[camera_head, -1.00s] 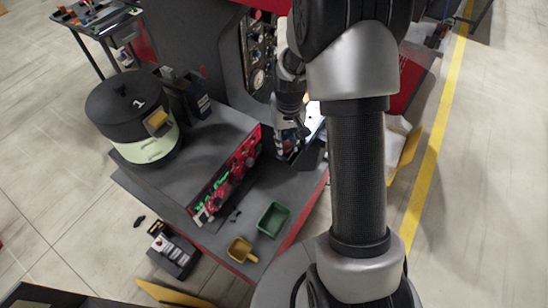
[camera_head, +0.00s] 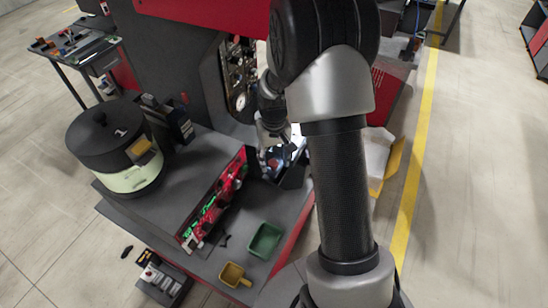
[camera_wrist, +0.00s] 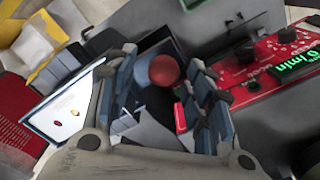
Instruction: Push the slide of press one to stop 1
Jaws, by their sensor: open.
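A round red knob (camera_wrist: 164,70) shows in the wrist view, between the fingers of my gripper (camera_wrist: 160,85). The fingers stand apart on either side of it. I cannot tell whether they touch it, and I take it only as a possible handle of the slide. In the head view my gripper (camera_head: 274,157) points down into a dark, open-topped part (camera_head: 293,175) at the right of the workbench, below a panel of gauges (camera_head: 238,82). The slide itself and any stop marks cannot be made out; my fingers and arm cover much of that place.
A red control panel (camera_wrist: 262,62) with black knobs and a green display lies right of the fingers in the wrist view. A lidded bowl marked 1 (camera_head: 108,145) stands at left. A green tray (camera_head: 265,241) and yellow scoop (camera_head: 233,274) lie at the bench's front.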

